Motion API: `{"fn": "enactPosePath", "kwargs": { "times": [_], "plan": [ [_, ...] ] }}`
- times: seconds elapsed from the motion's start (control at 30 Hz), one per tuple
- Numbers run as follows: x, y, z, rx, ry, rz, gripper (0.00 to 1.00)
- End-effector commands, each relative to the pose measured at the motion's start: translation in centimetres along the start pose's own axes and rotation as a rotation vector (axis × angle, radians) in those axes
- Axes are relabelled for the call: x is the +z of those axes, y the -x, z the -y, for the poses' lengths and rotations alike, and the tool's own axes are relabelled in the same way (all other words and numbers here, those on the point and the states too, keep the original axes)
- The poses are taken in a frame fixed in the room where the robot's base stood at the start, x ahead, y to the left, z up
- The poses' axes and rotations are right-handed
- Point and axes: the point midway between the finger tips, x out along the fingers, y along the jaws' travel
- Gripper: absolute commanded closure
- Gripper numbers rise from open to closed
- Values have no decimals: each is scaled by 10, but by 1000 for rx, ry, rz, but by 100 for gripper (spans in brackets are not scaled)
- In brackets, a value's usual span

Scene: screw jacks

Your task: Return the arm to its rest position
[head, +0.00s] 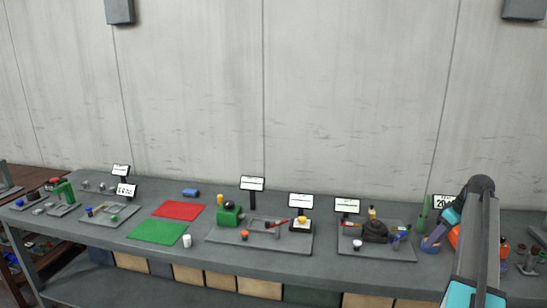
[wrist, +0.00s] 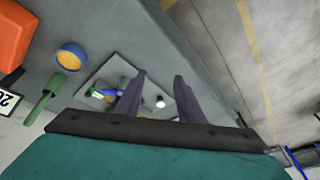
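My gripper (wrist: 158,85) shows in the wrist view with its two dark fingers apart and nothing held between them. A white knob (wrist: 160,101) shows in the gap, but it lies on a grey tray (wrist: 95,77) beyond the fingertips. In the head view my arm (head: 482,235) reaches up from the lower right and bends at a dark joint over the right part of the bench (head: 330,270). A teal part of it shows beside the joint. The fingers cannot be made out clearly there.
Near the arm are an orange object (head: 453,237), a blue cup-like object (head: 433,240) and a green tool (head: 423,215). A right-hand tray (head: 400,254) holds a dark lump (head: 375,231). Red (head: 178,210) and green (head: 157,232) mats lie left.

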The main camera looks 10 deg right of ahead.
Motion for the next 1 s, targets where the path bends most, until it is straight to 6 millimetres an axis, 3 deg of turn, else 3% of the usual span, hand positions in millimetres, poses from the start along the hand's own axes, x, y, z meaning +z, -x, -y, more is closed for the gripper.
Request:
{"fn": "enactPosePath", "kwargs": {
  "times": [0.03, 0.2, 0.5, 0.77, 1.0],
  "plan": [
    [1, -23, 11, -13, -9, 11, 65],
    [1, -98, 46, -51, -55, 56, 65],
    [12, -222, 121, -104, -133, 152, 65],
    [35, -316, 193, -131, -192, 244, 65],
    [67, -390, 262, -142, -238, 336, 65]
  ]
}}
